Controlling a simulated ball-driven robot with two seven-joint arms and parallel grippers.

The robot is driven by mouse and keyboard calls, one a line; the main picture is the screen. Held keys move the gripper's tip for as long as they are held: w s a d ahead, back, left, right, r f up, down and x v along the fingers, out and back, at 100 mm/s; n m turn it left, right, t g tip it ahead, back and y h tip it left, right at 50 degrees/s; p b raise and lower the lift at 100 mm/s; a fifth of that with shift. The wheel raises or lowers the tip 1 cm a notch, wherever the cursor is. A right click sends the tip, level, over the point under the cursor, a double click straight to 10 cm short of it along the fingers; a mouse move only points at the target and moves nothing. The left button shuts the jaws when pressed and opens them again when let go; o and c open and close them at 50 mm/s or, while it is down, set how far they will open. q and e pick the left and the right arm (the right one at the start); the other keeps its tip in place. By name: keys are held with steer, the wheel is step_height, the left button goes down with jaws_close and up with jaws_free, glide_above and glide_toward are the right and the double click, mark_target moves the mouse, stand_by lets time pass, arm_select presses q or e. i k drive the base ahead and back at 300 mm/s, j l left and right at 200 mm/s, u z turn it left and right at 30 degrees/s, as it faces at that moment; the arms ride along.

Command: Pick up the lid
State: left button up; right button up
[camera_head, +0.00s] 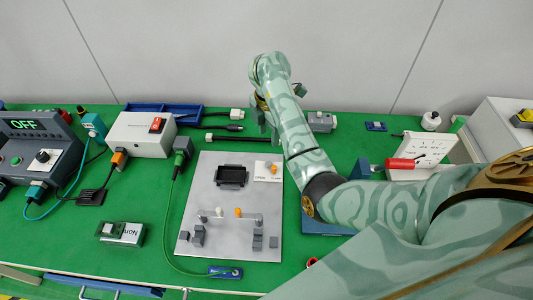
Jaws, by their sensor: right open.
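I cannot clearly make out which object is the lid. A black open tray-like box (231,176) sits on a light grey plate (209,168) in the middle of the green bench. A small grey block-like object (322,122) lies behind the plate, right of my right gripper. My right gripper (266,120) is over the back of the bench, just beyond the plate, open, with its fingers partly hidden by my own arm. My left gripper is not in view.
A control box with an OFF display (38,145) and a white box with a red switch (140,135) stand at left with cables. A blue tray (163,108) lies at the back. A white panel with a red handle (425,150) stands at right.

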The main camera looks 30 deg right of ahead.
mark_target(97, 198)
steer(key=z, duration=0.6)
steer(key=u, duration=1.3)
